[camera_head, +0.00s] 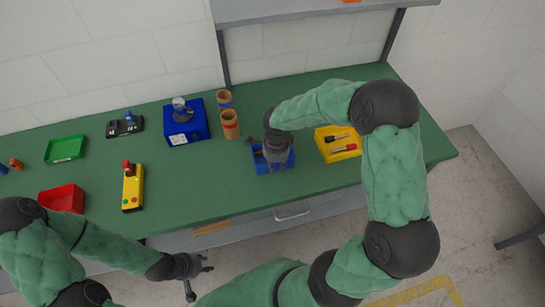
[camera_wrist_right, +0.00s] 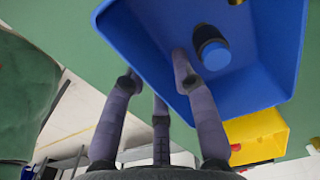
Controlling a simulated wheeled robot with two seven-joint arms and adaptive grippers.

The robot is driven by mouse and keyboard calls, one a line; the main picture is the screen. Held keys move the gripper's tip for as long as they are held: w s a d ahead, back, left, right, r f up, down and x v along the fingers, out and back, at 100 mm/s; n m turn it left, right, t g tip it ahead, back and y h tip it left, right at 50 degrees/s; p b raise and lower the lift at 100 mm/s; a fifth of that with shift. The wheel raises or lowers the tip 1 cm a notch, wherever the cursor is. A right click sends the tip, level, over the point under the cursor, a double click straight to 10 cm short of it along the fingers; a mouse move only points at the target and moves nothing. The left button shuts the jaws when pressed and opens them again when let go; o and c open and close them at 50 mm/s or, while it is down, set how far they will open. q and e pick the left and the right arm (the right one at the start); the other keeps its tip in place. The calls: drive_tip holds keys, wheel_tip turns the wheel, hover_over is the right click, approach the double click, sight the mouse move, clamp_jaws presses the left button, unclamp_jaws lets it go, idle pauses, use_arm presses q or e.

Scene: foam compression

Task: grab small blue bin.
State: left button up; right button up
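The small blue bin (camera_head: 284,163) stands on the green table, left of a yellow bin. My right gripper (camera_head: 276,155) is over it in the head view and hides part of it. In the right wrist view the blue bin (camera_wrist_right: 268,75) fills the upper right, with a dark and blue cylindrical item inside. The fingers of my right gripper (camera_wrist_right: 158,85) are spread apart; one reaches over the bin's wall into it, the others are at the near wall. Whether they touch it I cannot tell. My left gripper (camera_head: 198,279) is open and empty, off the table's front edge.
The yellow bin (camera_head: 327,153) with tools is close on the right. Spools (camera_head: 230,125), a blue box (camera_head: 185,130), a yellow button box (camera_head: 132,190), a green bin (camera_head: 66,145) and a red bin (camera_head: 62,197) stand left. A shelf (camera_head: 300,12) is above the back.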

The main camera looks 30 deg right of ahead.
clamp_jaws()
drive_tip(key=shift+r, duration=0.1)
